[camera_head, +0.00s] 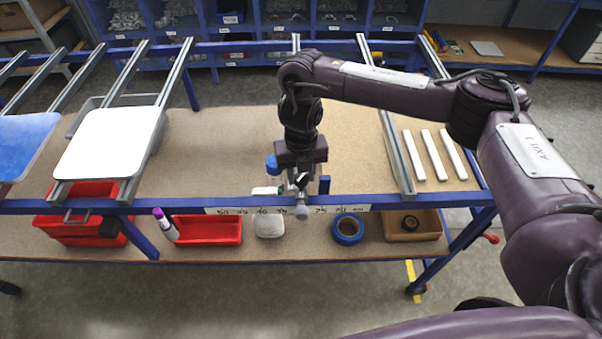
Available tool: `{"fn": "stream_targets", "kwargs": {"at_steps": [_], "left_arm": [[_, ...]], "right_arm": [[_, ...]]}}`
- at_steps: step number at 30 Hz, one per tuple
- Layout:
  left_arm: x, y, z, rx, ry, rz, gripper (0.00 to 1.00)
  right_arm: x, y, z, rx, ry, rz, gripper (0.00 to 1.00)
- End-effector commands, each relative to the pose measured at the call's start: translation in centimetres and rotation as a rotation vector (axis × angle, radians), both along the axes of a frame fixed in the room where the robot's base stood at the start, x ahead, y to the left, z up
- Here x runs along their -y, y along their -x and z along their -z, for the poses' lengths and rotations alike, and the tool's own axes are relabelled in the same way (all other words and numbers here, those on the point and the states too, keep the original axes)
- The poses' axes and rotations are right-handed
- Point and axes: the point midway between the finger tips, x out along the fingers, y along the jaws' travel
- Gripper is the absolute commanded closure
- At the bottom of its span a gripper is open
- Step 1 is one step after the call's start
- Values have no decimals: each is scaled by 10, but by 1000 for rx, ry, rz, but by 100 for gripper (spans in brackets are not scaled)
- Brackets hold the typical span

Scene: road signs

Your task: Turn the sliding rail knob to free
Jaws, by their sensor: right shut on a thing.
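My right gripper (300,182) points down at the front blue beam of the table, near its middle. It is shut on a small part there, which looks like the sliding rail knob (302,212), a grey piece at the beam's front. The fingers and the arm's wrist hide much of the knob, so I cannot tell which way it is turned. A label strip (340,209) with markings runs along the beam beside it. A metal rail (295,45) shows behind my arm and runs toward the back. My left gripper is not in view.
A white sign (110,140) and a blue sign (22,140) rest on rails at left. White strips (425,155) lie at right.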

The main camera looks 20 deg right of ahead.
Motion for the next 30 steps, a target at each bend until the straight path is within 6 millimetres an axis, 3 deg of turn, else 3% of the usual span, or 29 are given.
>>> {"fn": "stream_targets", "kwargs": {"at_steps": [15, 30], "left_arm": [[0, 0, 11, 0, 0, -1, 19], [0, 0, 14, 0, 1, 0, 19]], "right_arm": [[0, -1, -1, 3, -1, -440, 89], [0, -1, -1, 3, 0, -614, 89]]}}
